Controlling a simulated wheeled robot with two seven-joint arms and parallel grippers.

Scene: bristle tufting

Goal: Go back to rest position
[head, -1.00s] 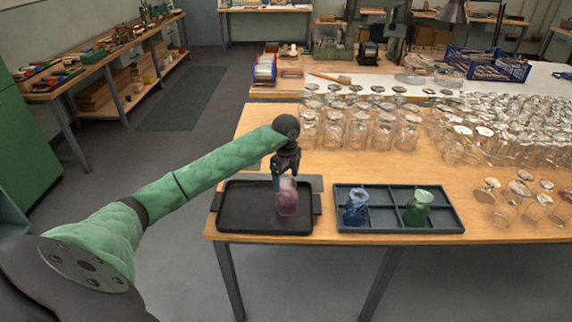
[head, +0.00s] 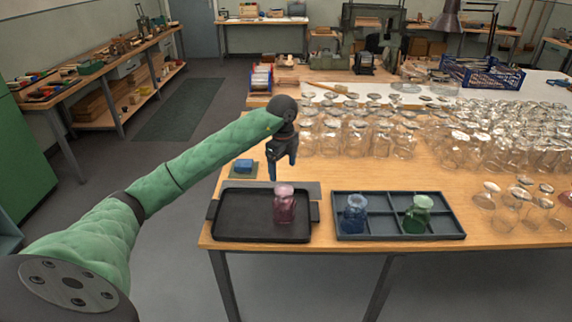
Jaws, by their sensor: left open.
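My left gripper (head: 281,170) is open and empty. It hangs above the back of the black tray (head: 235,228), behind and above the pink glass jar, and apart from it. The pink glass jar (head: 284,206) stands upright at the tray's right side. A blue glass jar (head: 354,214) and a green glass jar (head: 418,215) stand in separate compartments of the dark divided tray (head: 447,228) to the right. My right gripper is not in view.
A small blue block (head: 243,166) on a green pad lies behind the black tray. Many clear glass jars (head: 400,137) crowd the table's back and right. Bare wood (head: 345,173) lies between them and the trays. A blue crate (head: 485,72) stands farther back.

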